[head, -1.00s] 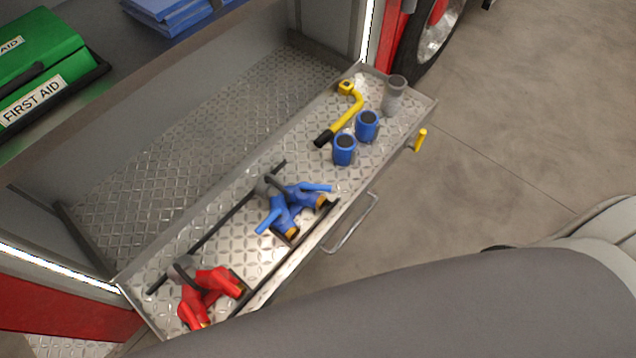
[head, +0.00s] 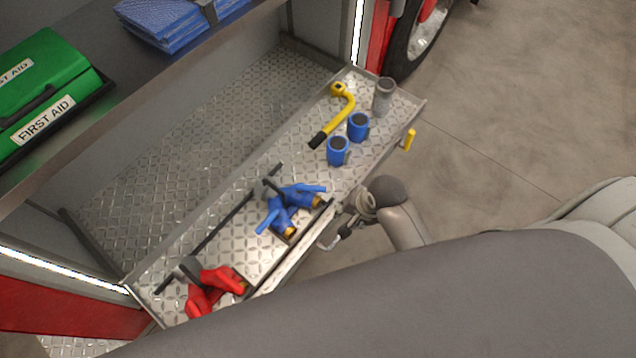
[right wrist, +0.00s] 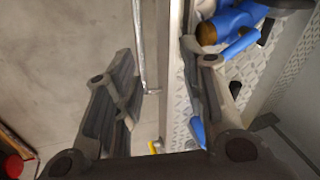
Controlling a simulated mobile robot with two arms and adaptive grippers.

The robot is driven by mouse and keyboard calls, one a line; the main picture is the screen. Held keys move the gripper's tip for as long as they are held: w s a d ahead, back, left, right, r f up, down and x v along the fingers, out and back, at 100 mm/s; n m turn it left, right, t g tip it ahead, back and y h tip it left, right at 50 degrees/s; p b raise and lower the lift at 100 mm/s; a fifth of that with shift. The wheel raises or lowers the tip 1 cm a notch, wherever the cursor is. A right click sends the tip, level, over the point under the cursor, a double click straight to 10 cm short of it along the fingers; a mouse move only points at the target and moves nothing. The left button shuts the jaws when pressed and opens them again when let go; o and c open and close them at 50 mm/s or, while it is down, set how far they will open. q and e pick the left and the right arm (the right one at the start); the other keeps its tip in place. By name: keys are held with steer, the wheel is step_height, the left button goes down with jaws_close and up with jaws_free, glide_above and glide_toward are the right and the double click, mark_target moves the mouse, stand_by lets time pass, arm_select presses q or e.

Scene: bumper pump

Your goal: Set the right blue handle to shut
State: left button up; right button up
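A blue two-outlet valve (head: 285,208) lies in the pulled-out drawer, with brass-coloured outlet ends. Its right blue handle (head: 310,188) points right, and its left blue handle (head: 266,218) points down-left. Blue parts of the valve (right wrist: 233,22) show at the top right in the right wrist view, partly behind a finger. My right gripper (head: 343,226) is just outside the drawer's front edge, beside the valve. In the right wrist view my right gripper (right wrist: 160,75) has its fingers spread, with the drawer's edge and pull bar seen between them. My left gripper is not in view.
The drawer (head: 228,228) also holds a red valve (head: 213,287), two blue couplings (head: 358,127), a grey coupling (head: 383,96) and a yellow wrench (head: 343,108). A metal pull bar (right wrist: 138,50) runs along its front. A green first aid box (head: 45,95) sits on the shelf.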

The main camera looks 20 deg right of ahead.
mark_target(316, 188)
steer(key=w+a+r+m+y, duration=0.15)
steer(key=w+r+m, duration=0.25)
steer(key=w+m, duration=0.7)
steer(key=f, duration=0.3)
steer(key=w+a+f+m, duration=0.1)
steer(key=f, duration=0.2)
steer(key=a+f+m, duration=0.1)
steer(key=f, duration=0.2)
steer(key=shift+w+a+f+t+y, duration=0.25)
steer(key=shift+w+f+t, duration=0.05)
steer(key=shift+f, duration=0.05)
jaws_close()
